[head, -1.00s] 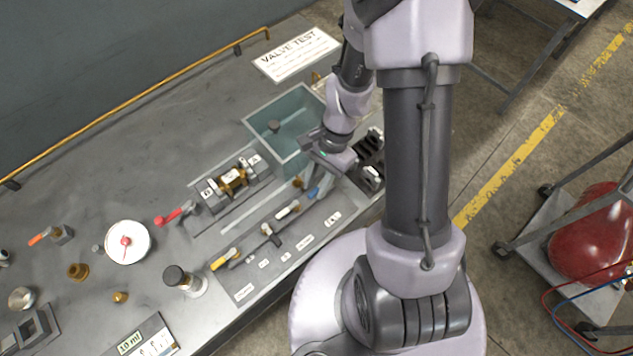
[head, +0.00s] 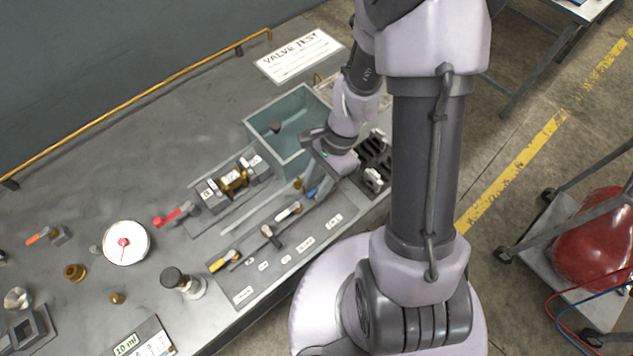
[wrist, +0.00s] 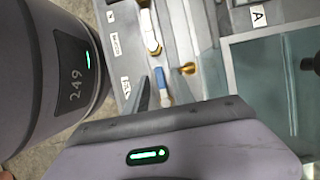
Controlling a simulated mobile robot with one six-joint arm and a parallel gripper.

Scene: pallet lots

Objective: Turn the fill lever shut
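A blue-handled lever (head: 312,188) sits at the right end of the valve row, beside the tank. It also shows in the wrist view, where the blue handle (wrist: 162,88) points toward my gripper body, next to a small label (wrist: 126,86). I take it as the fill lever, but I cannot read the label surely. My gripper (head: 318,172) is low over this lever and partly hides it. In the wrist view the gripper body fills the bottom, with a dark finger-like piece beside the handle. The fingertips are not clear, nor whether they touch the handle.
A clear-walled tank (head: 262,128) stands just behind the lever. A white-handled lever (head: 288,211) and a yellow-handled lever (head: 223,261) lie along the same row. A brass valve in a fixture (head: 232,181) and a dark slotted holder (head: 372,157) are near. A round gauge (head: 126,243) stands left.

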